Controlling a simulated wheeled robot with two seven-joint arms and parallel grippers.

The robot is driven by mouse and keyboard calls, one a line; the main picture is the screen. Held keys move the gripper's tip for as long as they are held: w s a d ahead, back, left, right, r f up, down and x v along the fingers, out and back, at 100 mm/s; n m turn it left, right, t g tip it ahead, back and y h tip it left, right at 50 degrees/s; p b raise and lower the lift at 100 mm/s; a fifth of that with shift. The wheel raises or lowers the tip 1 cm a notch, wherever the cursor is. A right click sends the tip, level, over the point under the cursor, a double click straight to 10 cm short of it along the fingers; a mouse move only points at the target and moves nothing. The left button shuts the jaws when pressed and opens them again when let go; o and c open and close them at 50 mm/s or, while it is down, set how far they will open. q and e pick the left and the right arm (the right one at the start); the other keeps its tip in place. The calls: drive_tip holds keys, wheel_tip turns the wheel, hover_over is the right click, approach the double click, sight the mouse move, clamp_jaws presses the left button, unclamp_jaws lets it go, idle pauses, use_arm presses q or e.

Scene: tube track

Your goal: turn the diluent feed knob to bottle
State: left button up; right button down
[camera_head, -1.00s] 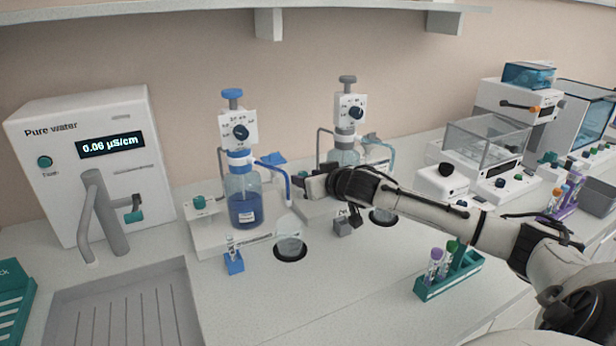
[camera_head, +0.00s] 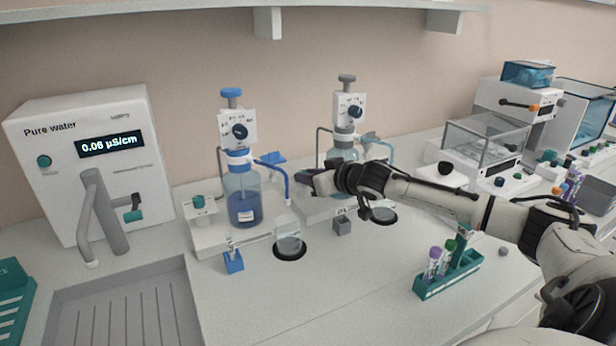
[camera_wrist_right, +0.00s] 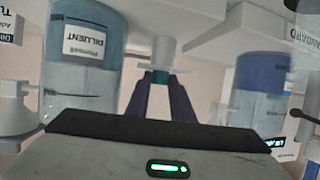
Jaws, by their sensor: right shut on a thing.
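The diluent bottle (camera_wrist_right: 85,60), with its white DILUENT label, shows at the left of the right wrist view. In the head view the grey-topped dispenser (camera_head: 347,108) stands on it, partly behind my right arm. My right gripper (camera_wrist_right: 160,82) has its dark fingers shut on a small teal knob (camera_wrist_right: 160,76) below a white round part (camera_wrist_right: 158,50). In the head view my right gripper (camera_head: 314,182) reaches the left side of that dispenser's base and hides the knob. Its dial marking cannot be read. My left gripper is not in view.
A blue-topped dispenser on a blue bottle (camera_head: 243,200) stands just left, with its own teal knob (camera_head: 198,201). A clear vessel (camera_head: 288,238) and a grey block (camera_head: 341,226) are in front. A teal tube rack (camera_head: 450,275) lies below my right arm. The front counter middle is clear.

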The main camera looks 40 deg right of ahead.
drive_tip(key=shift+f+n+y, duration=0.1)
drive_tip(key=shift+n+y, duration=0.5)
drive_tip(key=shift+y, duration=0.1)
drive_tip(key=c, duration=1.5)
unclamp_jaws()
drive_tip(key=shift+c, duration=0.2)
drive_tip(key=shift+s, duration=0.1)
